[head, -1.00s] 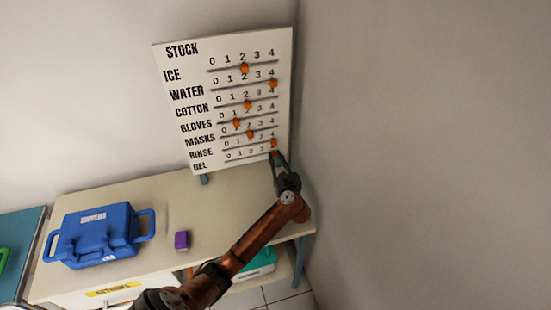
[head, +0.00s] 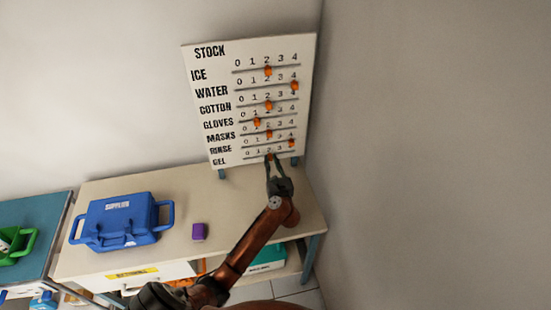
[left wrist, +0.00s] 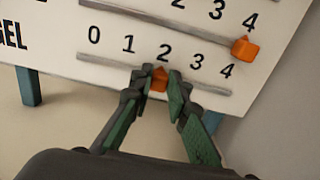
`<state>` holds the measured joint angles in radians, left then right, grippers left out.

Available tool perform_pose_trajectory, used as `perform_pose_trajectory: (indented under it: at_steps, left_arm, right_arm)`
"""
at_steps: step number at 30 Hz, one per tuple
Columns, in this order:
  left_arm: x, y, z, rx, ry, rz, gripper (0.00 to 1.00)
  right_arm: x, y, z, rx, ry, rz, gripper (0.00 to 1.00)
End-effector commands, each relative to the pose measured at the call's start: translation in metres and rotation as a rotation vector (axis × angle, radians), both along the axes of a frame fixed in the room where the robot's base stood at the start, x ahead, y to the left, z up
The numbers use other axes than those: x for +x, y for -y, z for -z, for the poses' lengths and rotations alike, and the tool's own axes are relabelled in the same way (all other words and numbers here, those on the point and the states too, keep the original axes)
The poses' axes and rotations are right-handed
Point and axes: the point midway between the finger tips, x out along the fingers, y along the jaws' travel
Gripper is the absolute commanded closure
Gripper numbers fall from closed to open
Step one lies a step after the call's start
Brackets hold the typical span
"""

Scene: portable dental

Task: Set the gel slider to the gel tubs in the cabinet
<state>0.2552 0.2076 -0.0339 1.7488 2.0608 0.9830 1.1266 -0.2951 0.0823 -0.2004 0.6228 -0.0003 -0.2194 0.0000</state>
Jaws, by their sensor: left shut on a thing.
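The white STOCK board (head: 195,100) stands upright at the back of the table. Its bottom row is marked GEL and numbered 0 to 4. The orange gel slider (head: 268,156) sits at about 2 on that row. It also shows in the left wrist view (left wrist: 160,79), just under the 2. My left gripper (head: 271,167) is at the slider, its fingers on either side and shut on it; they hide part of it. My right gripper is not in view. I cannot make out a cabinet with gel tubs in these views.
A blue case (head: 118,222) and a small purple block (head: 199,231) are on the table (head: 185,195). Orange items and a teal box (head: 268,259) show below the tabletop. Another orange slider (left wrist: 245,49) sits just above the gel row. A wall is close on the right.

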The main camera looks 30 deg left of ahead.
Motion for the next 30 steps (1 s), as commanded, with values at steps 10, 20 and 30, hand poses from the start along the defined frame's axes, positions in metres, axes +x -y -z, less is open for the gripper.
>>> perform_pose_trajectory:
  at_steps: [10, 20, 30]
  left_arm:
    - [-0.001, -0.001, 0.0, 0.0, 0.001, 0.0, 0.81]
    - [-0.001, -0.001, 0.0, 0.001, 0.001, 0.0, 0.67]
    - [-0.015, 0.014, 0.001, -0.003, 0.001, 0.001, 0.67]
  right_arm:
    - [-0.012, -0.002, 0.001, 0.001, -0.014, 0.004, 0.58]
    - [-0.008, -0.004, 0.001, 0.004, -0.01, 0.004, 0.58]
    - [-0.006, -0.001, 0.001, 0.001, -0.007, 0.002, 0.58]
